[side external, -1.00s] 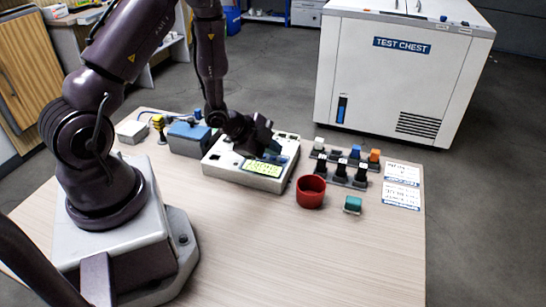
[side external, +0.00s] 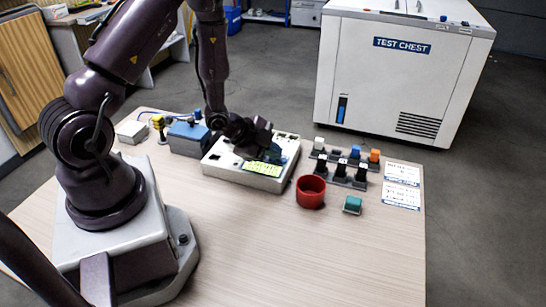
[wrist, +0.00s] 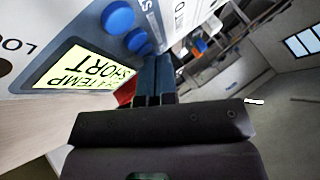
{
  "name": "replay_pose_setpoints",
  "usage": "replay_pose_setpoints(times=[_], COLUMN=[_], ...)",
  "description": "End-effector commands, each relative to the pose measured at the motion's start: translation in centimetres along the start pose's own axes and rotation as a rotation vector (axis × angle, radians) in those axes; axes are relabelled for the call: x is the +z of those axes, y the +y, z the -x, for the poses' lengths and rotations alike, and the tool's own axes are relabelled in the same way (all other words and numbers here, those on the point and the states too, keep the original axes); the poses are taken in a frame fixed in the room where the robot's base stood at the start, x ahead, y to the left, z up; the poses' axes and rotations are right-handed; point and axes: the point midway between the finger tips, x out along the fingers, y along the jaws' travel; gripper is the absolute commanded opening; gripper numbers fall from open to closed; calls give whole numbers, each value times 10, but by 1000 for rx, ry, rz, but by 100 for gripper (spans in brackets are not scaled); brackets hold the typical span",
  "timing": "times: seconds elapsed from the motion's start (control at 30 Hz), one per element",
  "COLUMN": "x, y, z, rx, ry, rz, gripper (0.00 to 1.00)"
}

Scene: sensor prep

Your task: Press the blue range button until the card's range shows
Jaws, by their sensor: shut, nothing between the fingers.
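A white instrument box (side external: 224,163) stands mid-table with a lit yellow-green display (side external: 263,169). In the wrist view the display (wrist: 82,68) appears upside down and shows "TEMP" and "SHORT"; part of its first line is hard to read. Round blue buttons sit in a row beside it, one (wrist: 118,17) in full view and another (wrist: 138,41) nearer my fingers. Which is the range button I cannot tell. My gripper (wrist: 154,72) is shut and empty, its fingertips close to the row's near end; contact cannot be told. Printed cards (side external: 402,196) lie at the right, their text too small to read.
A red cup (side external: 310,193) and a teal block (side external: 352,205) stand right of the box. Behind them is a rack (side external: 343,180) with several coloured-top items. A blue box (side external: 188,138) stands left. The front of the table (side external: 300,260) is clear.

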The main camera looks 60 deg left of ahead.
Motion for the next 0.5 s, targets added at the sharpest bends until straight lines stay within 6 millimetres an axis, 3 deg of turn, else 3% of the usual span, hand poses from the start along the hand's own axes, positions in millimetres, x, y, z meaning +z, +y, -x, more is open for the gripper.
replay_pose_setpoints(times=[0.5], x=[-6], y=[-7], z=[9], rx=[-1], ry=[-1], rz=[-1], gripper=[0])
